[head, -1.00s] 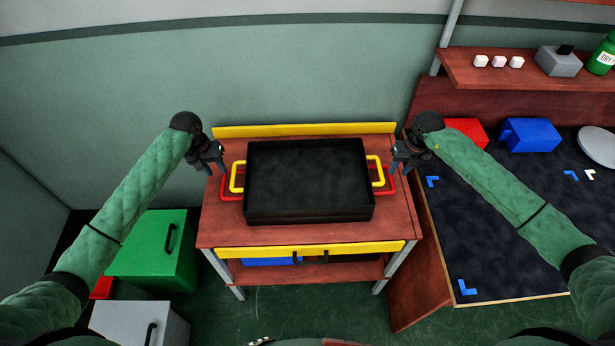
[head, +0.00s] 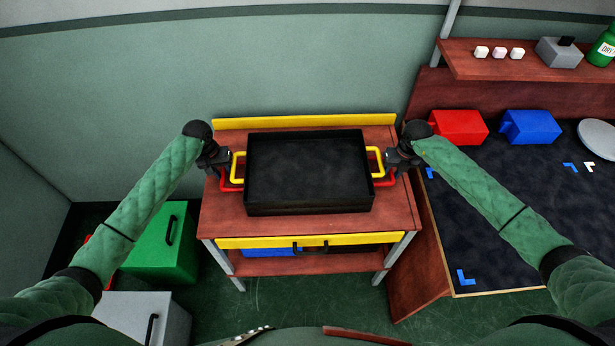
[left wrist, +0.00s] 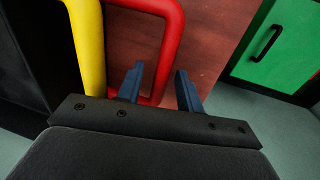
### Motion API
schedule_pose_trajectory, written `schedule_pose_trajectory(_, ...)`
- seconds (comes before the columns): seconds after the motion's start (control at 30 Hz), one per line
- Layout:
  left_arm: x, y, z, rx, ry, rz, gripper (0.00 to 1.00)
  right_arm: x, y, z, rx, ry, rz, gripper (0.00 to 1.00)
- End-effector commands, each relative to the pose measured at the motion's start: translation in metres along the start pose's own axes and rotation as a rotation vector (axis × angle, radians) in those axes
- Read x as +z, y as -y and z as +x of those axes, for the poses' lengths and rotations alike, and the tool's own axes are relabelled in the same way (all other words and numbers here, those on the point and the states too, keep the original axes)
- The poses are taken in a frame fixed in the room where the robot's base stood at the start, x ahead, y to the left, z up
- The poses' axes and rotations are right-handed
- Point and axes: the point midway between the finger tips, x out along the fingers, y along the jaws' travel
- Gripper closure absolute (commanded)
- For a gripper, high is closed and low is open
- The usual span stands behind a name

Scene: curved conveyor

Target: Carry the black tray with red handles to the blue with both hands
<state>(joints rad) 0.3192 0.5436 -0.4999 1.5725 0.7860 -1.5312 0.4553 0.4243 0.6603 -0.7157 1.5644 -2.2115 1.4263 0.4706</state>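A black tray with red handles (head: 231,184) sits on the small red-brown table, beneath a black tray with yellow handles (head: 308,200). Only the red handles of the lower tray clearly show. My left gripper (head: 222,168) is at the left handles. In the left wrist view its two blue fingers (left wrist: 160,88) are apart, one on each side of the red handle's outer bar (left wrist: 168,50). My right gripper (head: 394,169) is at the right handles; its fingers are too small and covered to read. Blue corner marks (head: 466,278) lie on the dark worktop to the right.
The dark worktop (head: 500,230) is mostly clear, with a red bin (head: 459,127), a blue bin (head: 530,127) and a white plate (head: 598,138) at its back. A shelf (head: 540,72) hangs above. A green cabinet (head: 165,245) stands at lower left.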

Motion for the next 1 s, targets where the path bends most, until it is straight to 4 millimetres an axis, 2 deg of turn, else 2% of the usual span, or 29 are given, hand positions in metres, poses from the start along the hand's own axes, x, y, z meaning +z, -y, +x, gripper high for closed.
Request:
schedule_pose_trajectory(0.4,0.0002,-0.0002,0.0075,0.000,0.000,0.001,0.63,0.0003,-0.0002,0.0072,0.000,0.001,-0.001,0.65)
schedule_pose_trajectory(0.43,0.0003,-0.0003,0.0075,0.000,0.000,0.001,0.65,0.0002,-0.0002,0.0072,0.000,0.001,-0.001,0.67)
schedule_pose_trajectory(0.6,0.0002,-0.0003,0.0074,0.000,0.000,0.001,0.99,0.0002,-0.0001,0.0072,0.000,0.001,0.000,1.00)
schedule_pose_trajectory(1.0,-0.0002,-0.0002,0.0056,0.000,-0.001,0.001,1.00,0.0007,0.0000,0.0053,0.000,0.002,0.000,1.00)
